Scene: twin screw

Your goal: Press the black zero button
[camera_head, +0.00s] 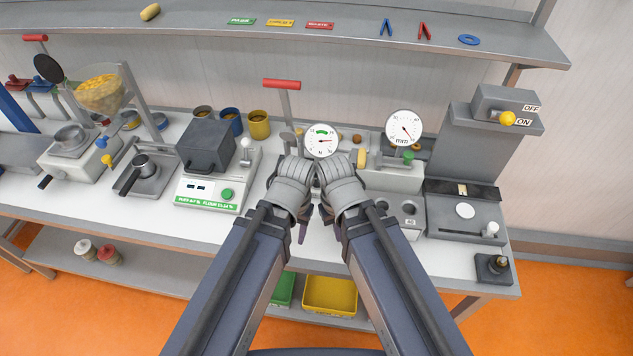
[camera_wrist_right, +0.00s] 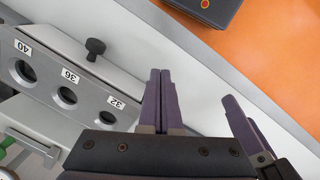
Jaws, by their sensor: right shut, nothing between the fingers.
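I cannot pick out a button marked zero in either view. A black round knob (camera_wrist_right: 95,48) shows in the right wrist view, beside a grey block with numbered holes (camera_wrist_right: 65,95). My right gripper (camera_wrist_right: 161,75) is shut and empty, its two purple fingers together and apart from the knob. In the head view my right gripper (camera_head: 327,216) is mostly hidden by its own wrist, beside the left one. My left gripper (camera_head: 303,234) points down over the bench; only a purple finger part shows, and I cannot tell its opening.
A scale with a green button (camera_head: 228,194) stands to the left. Two dial gauges (camera_head: 321,141) (camera_head: 405,127) stand behind and to the right. A small black box (camera_head: 493,268) sits at the bench's right front corner. A yellow bin (camera_head: 330,294) is below.

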